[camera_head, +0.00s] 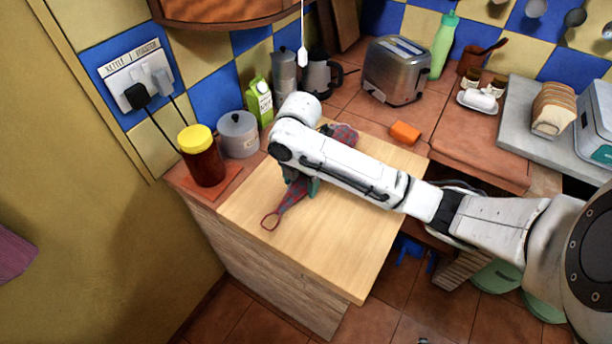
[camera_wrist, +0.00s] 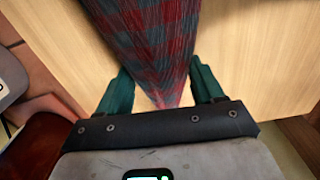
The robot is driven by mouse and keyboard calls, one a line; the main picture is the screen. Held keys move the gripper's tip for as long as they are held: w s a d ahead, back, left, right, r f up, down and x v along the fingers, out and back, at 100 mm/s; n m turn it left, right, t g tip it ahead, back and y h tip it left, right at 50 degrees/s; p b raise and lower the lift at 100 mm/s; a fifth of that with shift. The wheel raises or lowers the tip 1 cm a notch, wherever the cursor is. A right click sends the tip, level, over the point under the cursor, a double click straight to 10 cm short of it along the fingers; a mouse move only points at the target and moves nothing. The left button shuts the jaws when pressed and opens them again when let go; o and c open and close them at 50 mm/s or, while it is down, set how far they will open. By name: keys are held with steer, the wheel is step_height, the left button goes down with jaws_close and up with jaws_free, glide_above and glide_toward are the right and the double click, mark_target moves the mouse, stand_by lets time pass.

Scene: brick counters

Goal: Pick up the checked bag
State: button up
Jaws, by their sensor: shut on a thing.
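The checked bag (camera_head: 291,196) is red and blue-grey and lies on the light wooden board, partly hidden under my arm in the head view. Its looped end (camera_head: 270,221) points to the front left, and another part of it (camera_head: 345,134) shows beyond my arm. In the wrist view the bag (camera_wrist: 150,45) runs between the two green fingers of my gripper (camera_wrist: 160,88) and narrows toward the palm. My gripper (camera_head: 301,185) is low at the board, shut on the bag. Whether the bag is lifted off the board cannot be told.
The wooden board (camera_head: 310,255) is bare in front. A brown jar with a yellow lid (camera_head: 203,160), a grey pot (camera_head: 239,134) and a green carton (camera_head: 259,101) stand at the left. An orange block (camera_head: 405,132) and a toaster (camera_head: 396,72) are behind my arm.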

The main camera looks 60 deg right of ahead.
steer(key=shift+r, duration=0.75)
steer(key=s+r+p, duration=0.1)
steer(key=s+r, duration=0.3)
steer(key=r, duration=0.3)
steer(key=shift+s+a, duration=0.25)
steer(key=shift+a, duration=0.15)
steer(key=s+a+r, duration=0.1)
steer(key=s, duration=0.2)
steer(key=s+r, duration=0.1)
steer(key=s, duration=0.2)
steer(key=s+a+r, duration=0.1)
steer(key=s+r, duration=0.1)
steer(key=s, duration=0.1)
steer(key=shift+a+b, duration=0.35)
steer(key=shift+s, duration=0.1)
